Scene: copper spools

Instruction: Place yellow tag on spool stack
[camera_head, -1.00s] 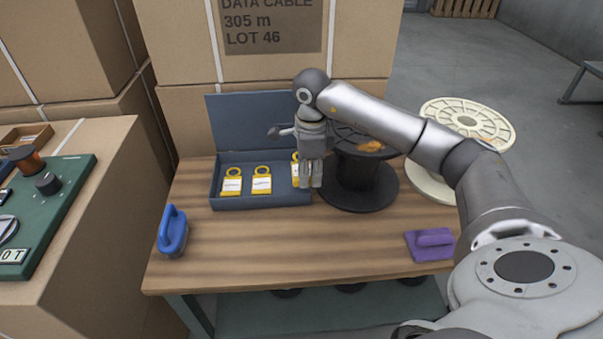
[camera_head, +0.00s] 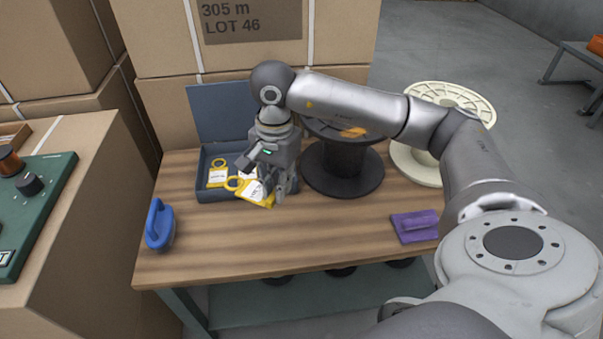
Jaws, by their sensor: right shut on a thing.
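My right gripper (camera_head: 279,194) is shut on a yellow tag (camera_head: 256,193) with a white label, held tilted at the front of the blue-grey box (camera_head: 217,196). Another yellow tag (camera_head: 217,176) lies in the open box. A further one beside it is mostly hidden behind the held tag and my gripper. A black spool (camera_head: 342,180) stands on the table right of the gripper, with an orange-brown patch on its top; my arm covers part of that top. A cream spool (camera_head: 420,165) stands to its right. My left gripper is out of view.
A blue-handled tool (camera_head: 160,224) stands at the left of the wooden table (camera_head: 290,239). Cardboard boxes (camera_head: 250,52) rise behind. The table's front middle is clear.

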